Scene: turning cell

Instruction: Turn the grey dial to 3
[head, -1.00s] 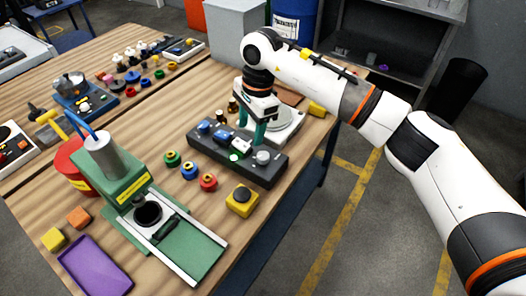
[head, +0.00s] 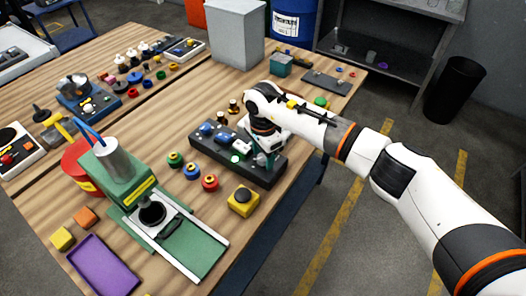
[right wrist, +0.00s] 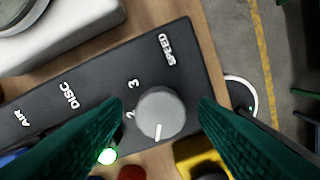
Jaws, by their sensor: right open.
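The grey dial (right wrist: 160,113) sits at one end of a dark control box (head: 215,143). In the right wrist view its white pointer line points toward the bottom of the picture, away from the printed 3 at its upper left. The printed 2 is at its left. My right gripper (head: 266,160) is over the dial's end of the box in the head view. In the right wrist view its teal fingers (right wrist: 163,118) are open, one on each side of the dial, with gaps showing. In the head view the gripper largely hides the dial. My left gripper is not in view.
A lit green button (right wrist: 107,156) is near the left finger. A yellow box with a black button (head: 243,201) stands close in front of the control box. A green press (head: 135,190) stands at the left.

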